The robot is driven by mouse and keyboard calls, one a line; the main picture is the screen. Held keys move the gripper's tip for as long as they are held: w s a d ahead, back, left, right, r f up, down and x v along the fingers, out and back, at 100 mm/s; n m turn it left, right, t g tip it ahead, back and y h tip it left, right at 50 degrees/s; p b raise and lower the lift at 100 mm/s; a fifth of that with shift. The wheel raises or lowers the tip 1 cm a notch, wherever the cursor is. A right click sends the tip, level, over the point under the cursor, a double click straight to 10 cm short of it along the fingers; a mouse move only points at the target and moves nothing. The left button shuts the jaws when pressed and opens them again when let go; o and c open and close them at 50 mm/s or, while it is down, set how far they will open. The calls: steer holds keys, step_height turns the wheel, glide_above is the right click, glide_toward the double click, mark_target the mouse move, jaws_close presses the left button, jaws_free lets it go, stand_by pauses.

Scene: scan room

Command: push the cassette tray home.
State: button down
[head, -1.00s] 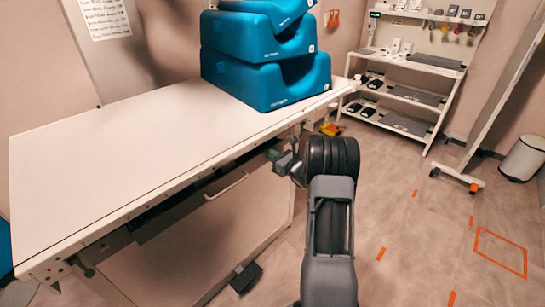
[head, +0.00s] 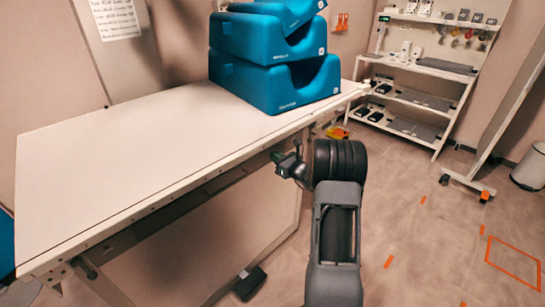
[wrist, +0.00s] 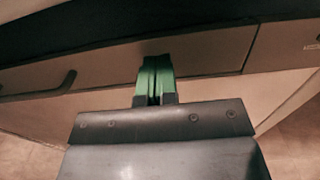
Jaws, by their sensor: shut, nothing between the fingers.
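The cassette tray's front (wrist: 110,66) is a pale panel with a dark handle (wrist: 62,84) at its left, in the wrist view. It sits beneath the table (head: 130,150), and its right edge meets a neighbouring panel at a narrow seam, seemingly about flush. My gripper (wrist: 156,64) is shut and empty. Its green fingertips are at the tray front, right of the handle, touching or very close; I cannot tell which. In the head view my gripper (head: 277,156) is beside the table's long edge, and the tray handle is not visible there.
Blue foam positioning blocks (head: 270,82) are stacked on the table's far end. A dark pedal (head: 250,282) lies on the floor under the table. A white shelf unit (head: 425,100) and a bin (head: 530,165) stand at the back right. The floor right of my arm is open.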

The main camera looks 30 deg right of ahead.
steer(key=d+v, duration=0.1)
steer(key=v, duration=0.9)
steer(key=s+a+f+n+g+y+p, duration=0.1)
steer(key=s+a+f+n+g+y, duration=0.1)
steer(key=s+a+f+n+g, duration=0.15)
steer(key=s+a+r+n+g+p, duration=0.6)
steer(key=s+a+n+g, duration=0.55)
steer(key=n, duration=0.25)
steer(key=s+a+r+n+h+p, duration=0.2)
steer(key=r+n+p, duration=0.2)
steer(key=r, duration=0.3)
steer(key=s+a+r+n+t+h+p, duration=0.1)
steer(key=s+a+r+n+h+p, duration=0.1)
steer(key=r, duration=0.6)
steer(key=s+a+r+n+h+p, duration=0.3)
steer(key=r+n+p, duration=0.4)
steer(key=r+n, duration=0.1)
steer(key=shift+a+r+n+t+h, duration=0.25)
steer(key=shift+a+n+t+h, duration=0.05)
steer(key=shift+a+n+h, duration=0.1)
